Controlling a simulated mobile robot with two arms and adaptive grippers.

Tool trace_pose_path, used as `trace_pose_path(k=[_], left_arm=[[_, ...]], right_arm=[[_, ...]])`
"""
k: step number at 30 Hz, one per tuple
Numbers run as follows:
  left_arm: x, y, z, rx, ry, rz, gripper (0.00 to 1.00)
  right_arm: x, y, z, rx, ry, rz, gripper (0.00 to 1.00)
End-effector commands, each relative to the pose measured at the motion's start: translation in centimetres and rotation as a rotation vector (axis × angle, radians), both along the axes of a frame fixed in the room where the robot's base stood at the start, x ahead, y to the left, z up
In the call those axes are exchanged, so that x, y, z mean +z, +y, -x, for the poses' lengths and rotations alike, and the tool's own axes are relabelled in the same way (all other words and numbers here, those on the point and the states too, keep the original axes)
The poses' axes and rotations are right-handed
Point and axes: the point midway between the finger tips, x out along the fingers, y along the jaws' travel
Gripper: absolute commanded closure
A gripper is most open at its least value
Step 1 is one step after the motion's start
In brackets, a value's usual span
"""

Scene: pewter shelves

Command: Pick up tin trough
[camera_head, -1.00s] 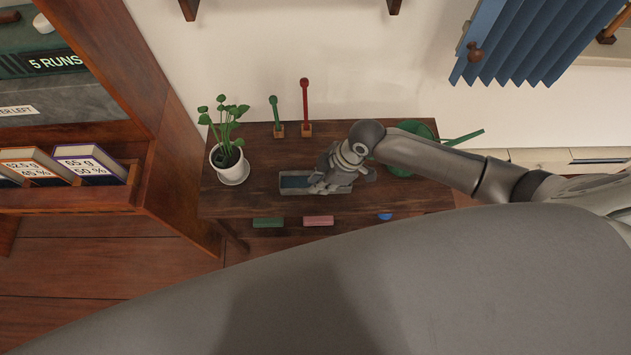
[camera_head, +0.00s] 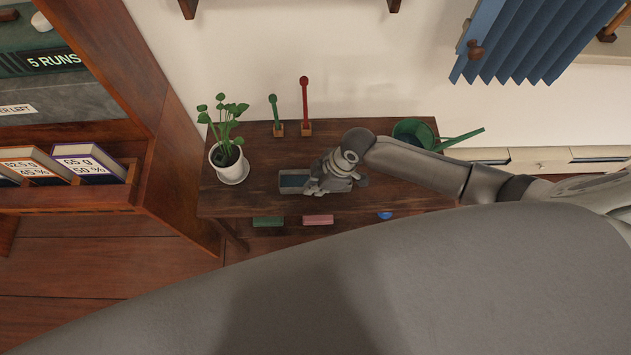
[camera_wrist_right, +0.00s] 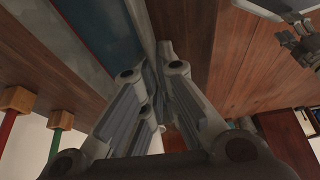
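The tin trough (camera_head: 284,191) is a grey, narrow, open box with a blue inside. It lies on the wooden table, and its right part is hidden under my right gripper (camera_head: 318,187). The wrist view shows the trough wall (camera_wrist_right: 145,22) close up, running down between the fingertips of the right gripper (camera_wrist_right: 157,70). The fingers lean together on both sides of this wall with hardly any gap.
The wooden table (camera_head: 260,205) also bears a potted plant (camera_head: 229,165) at left, a green stick (camera_head: 275,110), a red stick (camera_head: 304,100) and a green watering can (camera_head: 428,132) behind my right arm. Green and pink blocks (camera_head: 318,220) show below its front edge. A wooden shelf stands left.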

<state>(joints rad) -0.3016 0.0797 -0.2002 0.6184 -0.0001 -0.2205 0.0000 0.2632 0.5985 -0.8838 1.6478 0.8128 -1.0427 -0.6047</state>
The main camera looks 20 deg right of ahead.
Motion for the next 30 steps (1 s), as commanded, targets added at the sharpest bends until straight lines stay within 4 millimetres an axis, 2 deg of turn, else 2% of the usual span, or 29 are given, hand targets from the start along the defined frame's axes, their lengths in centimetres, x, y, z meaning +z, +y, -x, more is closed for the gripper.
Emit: trace_pose_path(k=[8, 12, 14, 22, 30], left_arm=[[0.2, 0.0, 0.0, 0.0, -0.001, 0.0, 0.47], [0.6, 0.0, -0.1, 0.0, -0.001, 0.0, 0.47], [0.8, 0.0, -0.1, 0.0, -0.001, 0.0, 0.47], [1.8, 0.0, -0.3, 0.0, -0.004, 0.0, 0.47], [1.9, 0.0, -0.3, 0.0, -0.005, 0.0, 0.47]], right_arm=[[1.2, 0.0, -0.1, -0.001, -0.003, -0.002, 1.0], [3.5, 0.0, -0.1, 0.002, -0.005, -0.003, 1.0], [4.2, 0.2, 0.8, 0.004, -0.001, -0.002, 1.0], [9.4, 1.1, 5.0, 0.005, -0.003, -0.003, 1.0], [11.7, 2.2, 10.7, 0.003, 0.001, -0.003, 1.0]])
